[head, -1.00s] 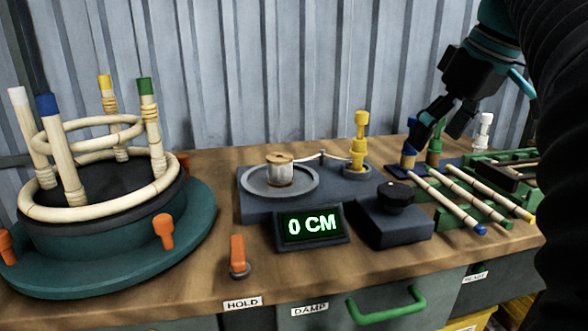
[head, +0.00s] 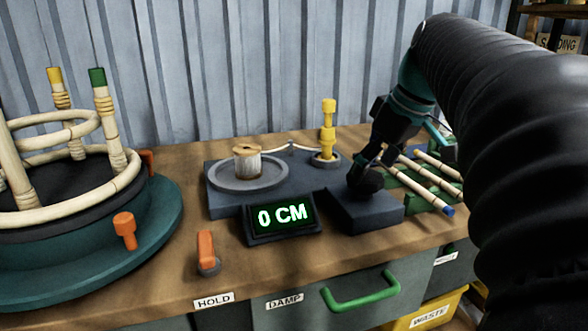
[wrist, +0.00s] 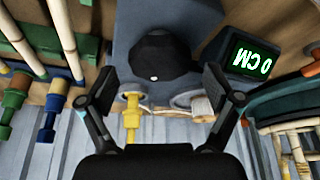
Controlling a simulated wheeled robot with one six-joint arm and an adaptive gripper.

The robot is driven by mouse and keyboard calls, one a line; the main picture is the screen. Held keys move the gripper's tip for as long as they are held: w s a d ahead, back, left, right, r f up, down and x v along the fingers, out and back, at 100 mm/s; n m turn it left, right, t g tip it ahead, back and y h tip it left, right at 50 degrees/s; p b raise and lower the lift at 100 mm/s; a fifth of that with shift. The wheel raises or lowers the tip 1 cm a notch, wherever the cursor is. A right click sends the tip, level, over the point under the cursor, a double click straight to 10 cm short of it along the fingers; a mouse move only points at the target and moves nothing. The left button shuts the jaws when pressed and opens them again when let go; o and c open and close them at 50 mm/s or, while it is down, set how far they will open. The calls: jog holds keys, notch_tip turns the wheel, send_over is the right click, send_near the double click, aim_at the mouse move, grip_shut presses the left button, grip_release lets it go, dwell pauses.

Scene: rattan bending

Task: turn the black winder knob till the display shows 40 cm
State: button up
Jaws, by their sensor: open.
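The black winder knob (head: 365,181) sits on a dark box beside the display. In the wrist view the knob (wrist: 160,58) shows whole, with a small white dot on it, ahead of the fingers and between their lines. The display (head: 283,216) reads 0 CM in green; it also shows upside down in the wrist view (wrist: 249,64). My gripper (head: 371,164) is at the knob in the head view, partly covering it. In the wrist view my gripper (wrist: 155,88) is open, one finger to each side. I cannot tell whether a finger touches the knob.
A wooden spool (head: 247,162) stands on the winder plate, with a strand running to a yellow post (head: 327,135). An orange lever (head: 206,250) stands in front. A round teal jig (head: 150,235) with rattan rings is at left. Rattan sticks (head: 428,182) lie on green racks at right.

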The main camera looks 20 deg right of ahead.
jog(key=shift+w+a+f, duration=0.1)
jog(key=shift+w+f, duration=0.15)
jog(key=shift+f, duration=0.35)
jog(key=c, duration=1.1)
jog(key=m, duration=0.2)
jog(key=m+h, duration=0.1)
jog(key=m, duration=0.1)
jog(key=m+h, duration=0.1)
jog(key=shift+a+m+t, duration=0.25)
jog(key=shift+m+t, duration=0.05)
jog(key=shift+m, duration=0.1)
jog(key=m+h, duration=0.1)
jog(key=m, duration=0.1)
jog(key=m+h, duration=0.1)
jog(key=m, duration=0.2)
jog(key=shift+a+g+p, duration=0.2)
jog(key=shift+g+p, duration=0.15)
jog(key=shift+g, duration=0.05)
jog(key=m, duration=0.3)
jog(key=m+g+h, duration=0.1)
jog(key=m, duration=0.1)
jog(key=shift+w+a+m+g+h, duration=0.1)
jog(key=shift+w+m+g+h, duration=0.1)
jog(key=shift+m+g+h, duration=0.15)
jog(key=shift+w+m+g+h, duration=0.15)
jog(key=shift+m+g, duration=0.3)
jog(key=shift+m, duration=0.85)
jog(key=shift+s+m+g+h, duration=0.1)
jog(key=shift+m+g, duration=0.3)
jog(key=shift+m, duration=0.85)
